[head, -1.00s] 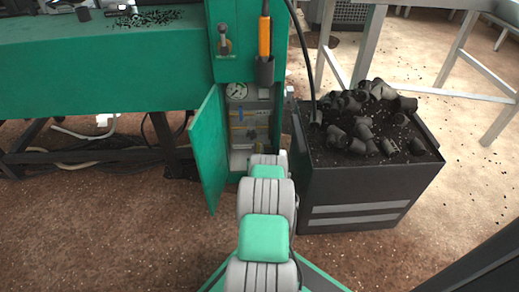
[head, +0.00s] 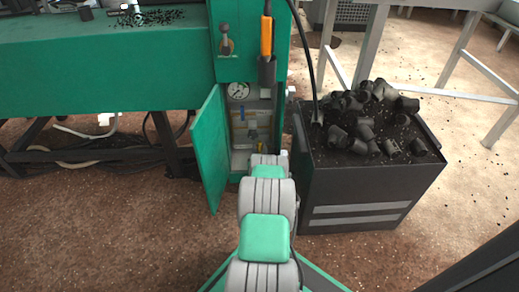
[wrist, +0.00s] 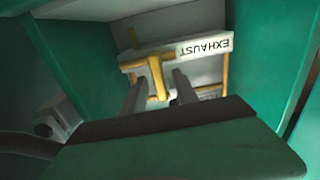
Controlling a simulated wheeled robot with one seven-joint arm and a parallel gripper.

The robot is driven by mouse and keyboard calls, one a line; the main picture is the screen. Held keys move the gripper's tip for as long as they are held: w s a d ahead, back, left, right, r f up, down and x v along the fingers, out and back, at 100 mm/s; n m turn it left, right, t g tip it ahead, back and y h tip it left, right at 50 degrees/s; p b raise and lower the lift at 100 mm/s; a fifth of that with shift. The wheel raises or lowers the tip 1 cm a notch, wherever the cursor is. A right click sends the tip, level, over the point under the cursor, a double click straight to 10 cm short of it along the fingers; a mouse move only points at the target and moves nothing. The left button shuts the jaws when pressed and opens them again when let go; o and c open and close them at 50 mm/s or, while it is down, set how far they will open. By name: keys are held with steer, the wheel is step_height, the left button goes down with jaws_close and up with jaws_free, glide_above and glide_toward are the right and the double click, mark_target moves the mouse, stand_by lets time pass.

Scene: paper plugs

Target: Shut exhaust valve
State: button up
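The exhaust valve has a yellow handle (wrist: 157,80) in the wrist view, inside the green cabinet. A white label reading EXHAUST (wrist: 206,48) appears upside down beside it. My gripper (wrist: 161,74) is open, with one dark finger on each side of the handle. Gaps show between the fingers and the handle; I cannot tell whether either touches it. A small yellow part (head: 260,147) shows just above the arm there.
The green cabinet door (head: 209,150) stands open at the left of the opening. A pressure gauge (head: 238,91) is inside, at the top. A black bin (head: 350,190) heaped with dark pipe fittings (head: 365,115) stands close on the right. Cables lie under the bench at left.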

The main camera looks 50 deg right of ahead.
steer(key=p+v, duration=0.3)
steer(key=v, duration=0.5)
steer(key=shift+p, duration=0.3)
